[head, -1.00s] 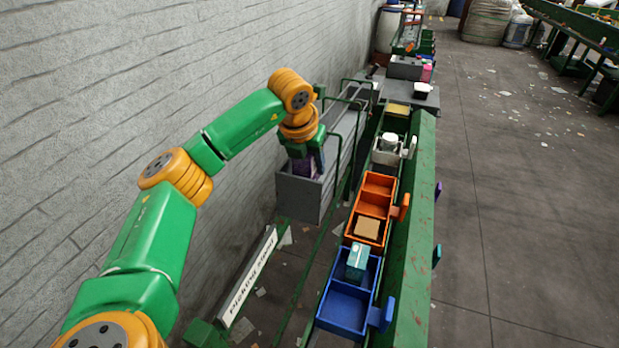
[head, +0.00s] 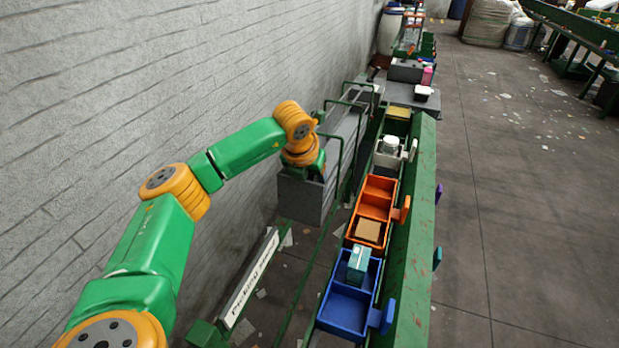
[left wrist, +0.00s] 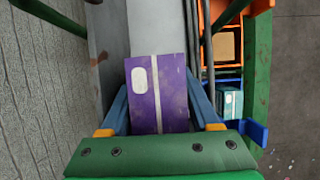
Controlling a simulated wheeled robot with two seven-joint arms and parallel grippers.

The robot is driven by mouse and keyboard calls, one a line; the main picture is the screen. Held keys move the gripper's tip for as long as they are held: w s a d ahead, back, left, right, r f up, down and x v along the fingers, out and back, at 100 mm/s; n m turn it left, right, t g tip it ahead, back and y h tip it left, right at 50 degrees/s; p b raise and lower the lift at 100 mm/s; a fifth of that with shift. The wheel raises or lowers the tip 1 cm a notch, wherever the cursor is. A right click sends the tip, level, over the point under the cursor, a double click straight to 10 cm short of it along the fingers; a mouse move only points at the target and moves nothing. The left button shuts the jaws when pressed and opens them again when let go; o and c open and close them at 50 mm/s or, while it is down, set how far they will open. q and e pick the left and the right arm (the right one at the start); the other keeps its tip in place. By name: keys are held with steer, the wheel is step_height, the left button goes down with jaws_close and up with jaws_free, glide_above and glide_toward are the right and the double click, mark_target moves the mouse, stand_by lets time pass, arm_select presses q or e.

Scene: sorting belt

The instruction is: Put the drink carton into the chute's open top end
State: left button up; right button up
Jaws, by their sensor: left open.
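The purple drink carton (left wrist: 158,95), with a pale stripe and a white oval patch, lies between my left gripper's blue fingers in the left wrist view. My left gripper (head: 303,174) is at the near, open top end of the grey chute (head: 300,202). Its jaws are open, with one finger on each side of the carton (left wrist: 157,100). The chute's grey floor also shows in the left wrist view (left wrist: 155,28), running beyond the carton. In the head view the gripper and chute wall hide the carton. My right gripper is not in view.
Right of the chute, a green-framed belt carries a blue bin (head: 345,312) with a teal box (head: 357,264), and an orange bin (head: 377,185) with a brown box (head: 368,231). Green rails (head: 340,150) stand along the chute. A wall is close on the left.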

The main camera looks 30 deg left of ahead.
arm_select(q)
steer(key=b+v, duration=0.2)
steer(key=v, duration=1)
steer(key=shift+r, duration=0.1)
